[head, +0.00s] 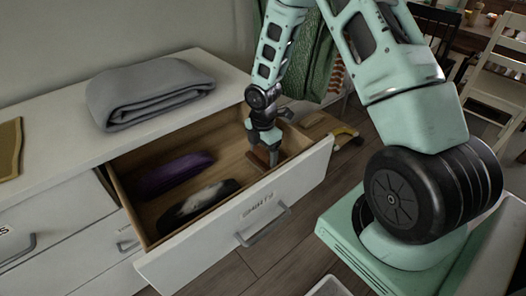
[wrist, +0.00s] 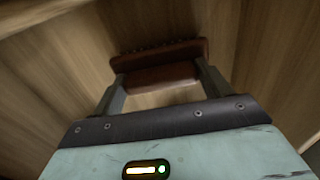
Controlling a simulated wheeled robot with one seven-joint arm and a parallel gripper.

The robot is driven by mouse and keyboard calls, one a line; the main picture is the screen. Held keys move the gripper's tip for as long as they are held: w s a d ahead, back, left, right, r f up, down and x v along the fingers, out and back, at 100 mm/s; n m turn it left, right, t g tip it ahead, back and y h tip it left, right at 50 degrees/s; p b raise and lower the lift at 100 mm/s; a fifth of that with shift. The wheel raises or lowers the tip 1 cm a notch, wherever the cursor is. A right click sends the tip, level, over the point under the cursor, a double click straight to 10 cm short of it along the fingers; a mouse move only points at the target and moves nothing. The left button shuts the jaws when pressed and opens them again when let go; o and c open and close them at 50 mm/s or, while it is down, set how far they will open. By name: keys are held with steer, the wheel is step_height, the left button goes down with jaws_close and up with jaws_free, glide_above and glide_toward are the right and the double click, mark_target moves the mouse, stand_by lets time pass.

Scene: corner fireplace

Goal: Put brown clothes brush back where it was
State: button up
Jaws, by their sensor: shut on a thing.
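The brown clothes brush (wrist: 160,74) is between the two fingers of my gripper (wrist: 160,90) in the wrist view. My gripper is shut on it, with wooden surfaces around it. In the head view my gripper (head: 265,152) reaches down into the right part of an open drawer (head: 238,222), and the brush (head: 262,156) shows small and brown at the fingertips. I cannot tell whether the brush touches the drawer floor.
In the drawer lie a purple item (head: 172,174) and a dark item with a pale patch (head: 198,203), left of my gripper. A folded grey cloth (head: 150,90) lies on the white cabinet top (head: 70,125). The drawer front stands close before my gripper.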

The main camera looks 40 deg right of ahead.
mark_target(263, 151)
steer(key=o, duration=0.9)
steer(key=shift+o, duration=0.2)
step_height(263, 151, up, 12)
steer(key=p, duration=0.3)
steer(key=s+a+r+m, duration=0.2)
steer(key=a+r, duration=0.2)
steer(key=a, duration=0.4)
steer(key=s+a+r+m, duration=0.4)
steer(key=s+a, duration=0.4)
steer(key=s, duration=0.3)
steer(key=s+a+r+m, duration=0.4)
steer(key=s+a, duration=0.4)
steer(key=s, duration=0.3)
steer(key=shift+s+a+r+m+y, duration=0.2)
steer(key=shift+r+m+y, duration=0.15)
steer(key=shift+r, duration=0.4)
